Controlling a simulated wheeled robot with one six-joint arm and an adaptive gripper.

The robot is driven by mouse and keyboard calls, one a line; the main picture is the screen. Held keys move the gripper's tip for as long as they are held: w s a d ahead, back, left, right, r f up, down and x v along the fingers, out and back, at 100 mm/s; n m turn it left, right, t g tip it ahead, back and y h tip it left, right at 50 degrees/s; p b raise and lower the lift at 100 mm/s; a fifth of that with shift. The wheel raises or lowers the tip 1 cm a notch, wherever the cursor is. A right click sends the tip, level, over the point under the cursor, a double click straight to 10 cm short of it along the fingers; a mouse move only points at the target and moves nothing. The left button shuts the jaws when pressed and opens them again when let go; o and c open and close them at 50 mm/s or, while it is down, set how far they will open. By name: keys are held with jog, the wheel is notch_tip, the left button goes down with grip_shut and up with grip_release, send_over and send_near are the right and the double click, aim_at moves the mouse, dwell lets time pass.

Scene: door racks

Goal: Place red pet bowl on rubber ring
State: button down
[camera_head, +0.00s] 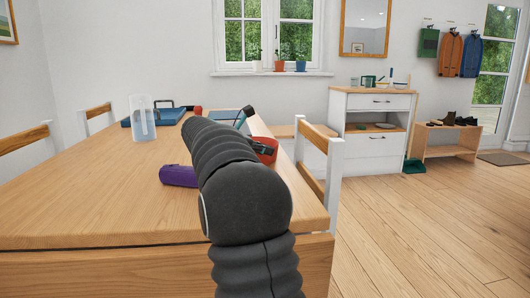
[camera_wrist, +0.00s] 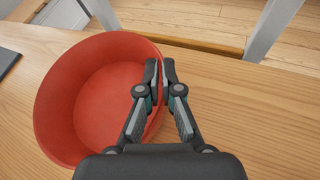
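The red pet bowl (camera_wrist: 85,95) fills the left of the wrist view, with its empty inside showing. In the head view a small part of the bowl (camera_head: 268,157) shows at the table's right edge, mostly hidden by my arm. My gripper (camera_wrist: 160,70) is at the bowl's right rim in the wrist view. One finger is inside the wall and one outside, with the tips close together on the rim. I cannot make out a rubber ring in either view.
The wooden table (camera_head: 90,205) also holds a purple roll-shaped object (camera_head: 178,176), a clear pitcher (camera_head: 143,120) and a blue case (camera_head: 166,116). A white-framed chair (camera_head: 333,170) stands close by the bowl. The table's near left is clear.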

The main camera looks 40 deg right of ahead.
jog(key=c, duration=1.8)
grip_release()
jog(key=shift+f, duration=0.15)
jog(key=o, duration=0.5)
